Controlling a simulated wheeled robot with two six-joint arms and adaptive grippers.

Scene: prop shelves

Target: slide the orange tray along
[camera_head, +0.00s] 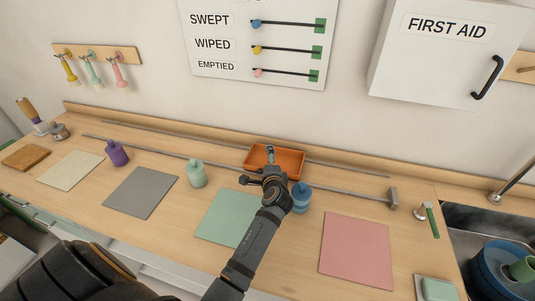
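The orange tray (291,159) is a shallow rectangular box on the wooden counter, towards the back wall. It sits in the track between two thin metal rails. My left gripper (262,167) is at the tray's front side, left of its middle, and overlaps it in the picture. One finger shows over the tray and another part points left. I cannot tell whether the gripper touches the tray or how far it is open. Part of the tray's front wall is hidden behind the gripper. My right gripper is not in view.
The front rail (166,152) ends at a metal block (394,198) on the right. A blue bottle (300,197) stands close to my gripper. A green bottle (197,174) and a purple bottle (117,153) stand left. Coloured mats lie in front. A sink is at right.

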